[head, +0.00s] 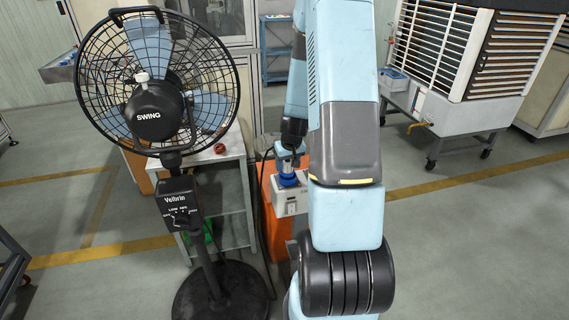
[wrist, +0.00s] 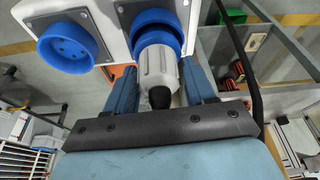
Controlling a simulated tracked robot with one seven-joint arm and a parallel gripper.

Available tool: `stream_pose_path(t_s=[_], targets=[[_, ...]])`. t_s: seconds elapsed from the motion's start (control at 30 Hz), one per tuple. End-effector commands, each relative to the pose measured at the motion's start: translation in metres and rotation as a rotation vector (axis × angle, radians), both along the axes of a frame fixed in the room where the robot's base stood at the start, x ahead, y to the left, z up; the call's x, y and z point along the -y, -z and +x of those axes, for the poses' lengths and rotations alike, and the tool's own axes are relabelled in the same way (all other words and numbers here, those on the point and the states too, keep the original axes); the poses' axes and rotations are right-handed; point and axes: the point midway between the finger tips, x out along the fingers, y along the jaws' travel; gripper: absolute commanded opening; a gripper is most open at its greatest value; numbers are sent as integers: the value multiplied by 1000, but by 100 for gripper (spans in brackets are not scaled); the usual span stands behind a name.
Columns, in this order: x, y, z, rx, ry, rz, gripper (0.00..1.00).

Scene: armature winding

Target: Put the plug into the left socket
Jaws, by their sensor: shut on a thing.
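The plug (wrist: 157,72), a pale grey body with a blue collar and a dark rear end, is between the two fingers of my gripper (wrist: 160,78), which is shut on it. Its blue collar is at the blue socket (wrist: 150,18) on the right in the wrist view. They overlap there with a dark gap between the rims; I cannot tell how far in the plug is. The other blue socket (wrist: 66,48), on the left in the wrist view, is empty. Both sit on a white box (wrist: 105,12). In the head view the box (head: 291,203) is partly hidden behind my arm.
A black pedestal fan (head: 157,112) stands left of the box. A grey table (head: 226,170) is behind it. A black cable (wrist: 246,45) hangs close to the box. A wheeled white cooler (head: 450,110) stands at the right, with open floor in front.

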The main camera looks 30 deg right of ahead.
Motion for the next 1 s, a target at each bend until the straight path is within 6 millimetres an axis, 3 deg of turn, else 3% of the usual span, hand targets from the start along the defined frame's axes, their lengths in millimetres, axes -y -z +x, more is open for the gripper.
stream_pose_path(t_s=[0.1, 0.13, 0.23, 0.53, 1.0], targets=[[0, 2, 0, -1, 0, 0, 16], [0, 2, 0, 0, 0, 0, 56], [0, 2, 0, 0, 0, 0, 65], [0, -1, -1, 0, 0, 0, 65], [-1, -29, -9, 1, -1, -1, 65]])
